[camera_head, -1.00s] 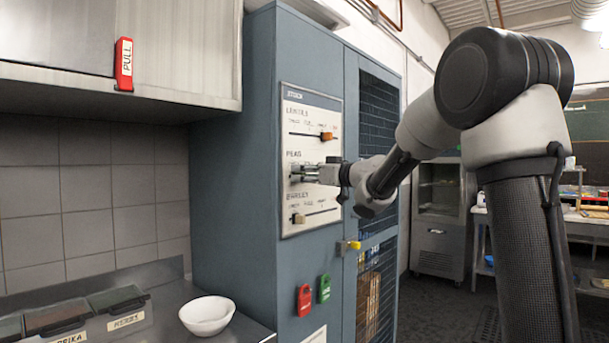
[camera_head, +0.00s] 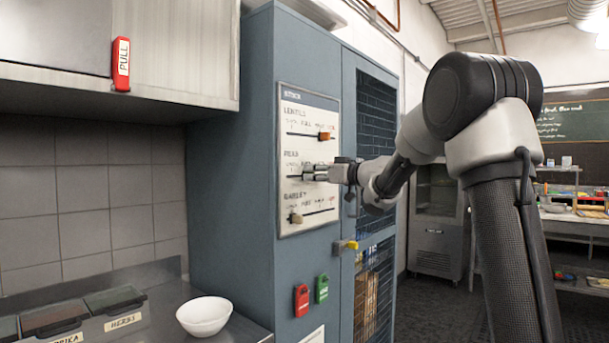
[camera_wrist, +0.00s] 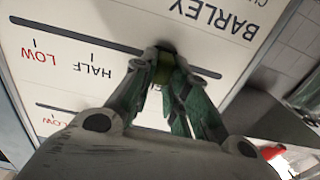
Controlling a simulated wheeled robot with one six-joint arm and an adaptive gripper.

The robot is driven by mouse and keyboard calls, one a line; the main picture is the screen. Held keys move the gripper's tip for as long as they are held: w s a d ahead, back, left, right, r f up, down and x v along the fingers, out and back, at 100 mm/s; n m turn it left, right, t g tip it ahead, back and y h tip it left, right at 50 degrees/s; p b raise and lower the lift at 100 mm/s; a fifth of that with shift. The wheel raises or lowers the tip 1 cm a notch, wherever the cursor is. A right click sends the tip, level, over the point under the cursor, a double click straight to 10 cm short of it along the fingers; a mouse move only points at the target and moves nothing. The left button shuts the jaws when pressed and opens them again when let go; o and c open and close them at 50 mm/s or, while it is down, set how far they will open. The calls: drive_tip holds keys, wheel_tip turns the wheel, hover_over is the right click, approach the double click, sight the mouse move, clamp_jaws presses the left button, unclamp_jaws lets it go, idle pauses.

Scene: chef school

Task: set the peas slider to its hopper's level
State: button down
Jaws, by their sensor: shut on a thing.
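The stock panel (camera_head: 285,215) on the blue cabinet has three horizontal sliders, labelled lentils, peas and barley from top to bottom. My gripper (camera_head: 312,173) is at the middle slot, shut on the peas slider knob (camera_wrist: 164,70), which shows green between the fingers in the wrist view. That view is upside down. There the knob sits to the right of the HALF mark (camera_wrist: 92,62), away from LOW (camera_wrist: 39,56). The mark beyond it is hidden by my fingers. The lentils knob (camera_head: 325,136) is orange; the barley knob (camera_head: 296,219) is beige. The peas hopper's level cannot be made out.
A yellow handle (camera_head: 347,246) sticks out by the mesh door (camera_head: 377,125) right of the panel. A white bowl (camera_head: 204,316) and spice containers (camera_head: 85,315) stand on the counter at left.

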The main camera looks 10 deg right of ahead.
drive_tip(key=shift+w+d, duration=0.4)
drive_tip(key=shift+d, duration=0.1)
drive_tip(key=c, duration=1.4)
unclamp_jaws()
drive_tip(key=v, duration=1.2)
